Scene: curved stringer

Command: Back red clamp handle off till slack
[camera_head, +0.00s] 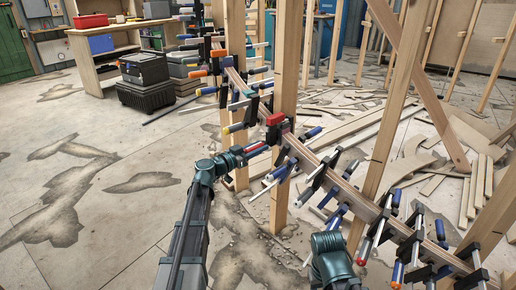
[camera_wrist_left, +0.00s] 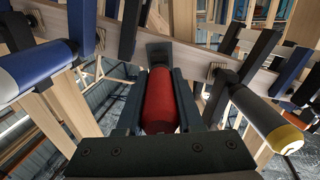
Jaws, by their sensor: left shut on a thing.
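The red clamp handle (camera_wrist_left: 160,101) lies between the two fingers of my left gripper (camera_wrist_left: 163,76) in the left wrist view. The fingers are shut on it, one along each side, and the handle points back toward the palm. In the head view my left gripper (camera_head: 243,154) reaches in from the left to the clamp row, mostly covering the handle. A red clamp part (camera_head: 275,119) shows just above it, at the curved wooden stringer (camera_head: 335,182). The stringer also crosses the left wrist view (camera_wrist_left: 120,42).
A blue handle (camera_wrist_left: 38,70) and a black handle with a yellow end (camera_wrist_left: 268,120) flank the gripper closely. Several more clamps line the stringer. Upright wooden posts (camera_head: 288,75) stand close by. The concrete floor (camera_head: 110,200) at left is mostly clear.

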